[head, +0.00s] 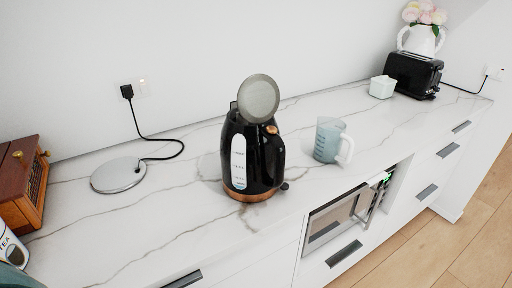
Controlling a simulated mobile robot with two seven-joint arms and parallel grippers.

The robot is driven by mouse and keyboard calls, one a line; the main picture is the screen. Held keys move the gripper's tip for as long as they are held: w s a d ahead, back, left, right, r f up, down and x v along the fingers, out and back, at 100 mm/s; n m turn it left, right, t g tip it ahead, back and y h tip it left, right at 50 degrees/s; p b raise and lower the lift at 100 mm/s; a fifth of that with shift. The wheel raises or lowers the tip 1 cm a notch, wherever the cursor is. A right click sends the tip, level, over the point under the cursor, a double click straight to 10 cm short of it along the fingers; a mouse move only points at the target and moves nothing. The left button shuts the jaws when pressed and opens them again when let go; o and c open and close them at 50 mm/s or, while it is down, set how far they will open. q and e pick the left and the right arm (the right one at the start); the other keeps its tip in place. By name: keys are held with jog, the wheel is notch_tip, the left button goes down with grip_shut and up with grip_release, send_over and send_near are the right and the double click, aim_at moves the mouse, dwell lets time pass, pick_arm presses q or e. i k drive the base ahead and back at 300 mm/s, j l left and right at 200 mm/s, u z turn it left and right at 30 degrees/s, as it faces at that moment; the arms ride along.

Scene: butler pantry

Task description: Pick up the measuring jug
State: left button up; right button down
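The measuring jug (328,140) is clear and bluish, with a white handle on its right side. It stands upright on the marble counter (300,118), to the right of the black kettle (262,160) and apart from it. Neither of my grippers can be made out in the head view.
The kettle's round lid (259,97) stands open. A metal kettle base (118,175) with a cord lies to the left. A black toaster (412,75) and small white container (382,87) stand at the back right. Below the counter is a built-in microwave (333,222).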

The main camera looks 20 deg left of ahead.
aim_at(331, 134)
jog(key=l+u, duration=0.1)
jog(key=u, duration=0.3)
jog(key=l+u, duration=0.1)
jog(key=u, duration=0.3)
jog(key=i+l+u, duration=0.1)
jog(key=u, duration=0.3)
jog(key=l+u, duration=0.35)
jog(key=l, duration=0.15)
jog(key=k+l+u, duration=0.1)
jog(key=l+u, duration=0.3)
jog(key=l, duration=0.1)
